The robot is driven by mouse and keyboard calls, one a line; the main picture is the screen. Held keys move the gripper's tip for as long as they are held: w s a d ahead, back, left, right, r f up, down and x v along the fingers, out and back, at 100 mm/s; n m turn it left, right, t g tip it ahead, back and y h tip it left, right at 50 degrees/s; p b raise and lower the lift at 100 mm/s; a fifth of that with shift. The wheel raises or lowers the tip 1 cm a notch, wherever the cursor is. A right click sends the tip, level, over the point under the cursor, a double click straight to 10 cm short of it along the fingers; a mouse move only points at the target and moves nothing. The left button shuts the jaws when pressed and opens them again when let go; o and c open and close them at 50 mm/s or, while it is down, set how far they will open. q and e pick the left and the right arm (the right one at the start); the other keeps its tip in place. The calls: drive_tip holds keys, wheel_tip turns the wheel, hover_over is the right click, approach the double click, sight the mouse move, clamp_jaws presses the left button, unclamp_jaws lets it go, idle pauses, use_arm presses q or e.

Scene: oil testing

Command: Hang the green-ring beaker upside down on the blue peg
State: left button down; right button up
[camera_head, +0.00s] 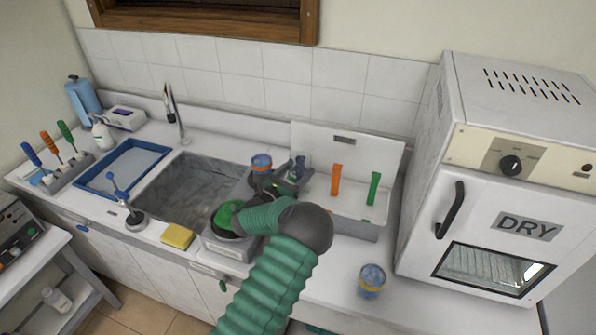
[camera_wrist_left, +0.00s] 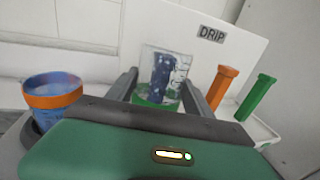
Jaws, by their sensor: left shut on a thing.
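The green-ring beaker (camera_wrist_left: 180,72) is clear, with its green ring (camera_wrist_left: 155,102) at the lower end in the left wrist view. My left gripper (camera_wrist_left: 162,90) is shut on it, one finger on each side. In the head view the gripper (camera_head: 290,178) is at the left part of the drip rack, partly hidden by my arm. The blue peg (camera_wrist_left: 161,74) shows through the beaker's clear wall. I cannot tell whether the beaker is around the peg or in front of it. My right gripper is not in view.
The white DRIP rack (camera_head: 345,147) also carries an orange peg (camera_head: 335,180) and a green peg (camera_head: 373,188). An orange-ring beaker (camera_head: 261,161) stands left of the gripper. Another beaker (camera_head: 372,279) stands on the front counter. A DRY oven (camera_head: 510,170) bounds the right side.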

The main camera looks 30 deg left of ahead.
use_arm(q)
drive_tip(key=shift+d+f+b, duration=0.1)
drive_tip(key=shift+f+b, duration=0.15)
drive_tip(key=shift+b, duration=0.1)
drive_tip(key=shift+c, duration=1.6)
unclamp_jaws()
drive_tip(key=s+b, duration=0.3)
drive_tip(key=s, duration=1.4)
drive_tip(key=shift+a, duration=0.2)
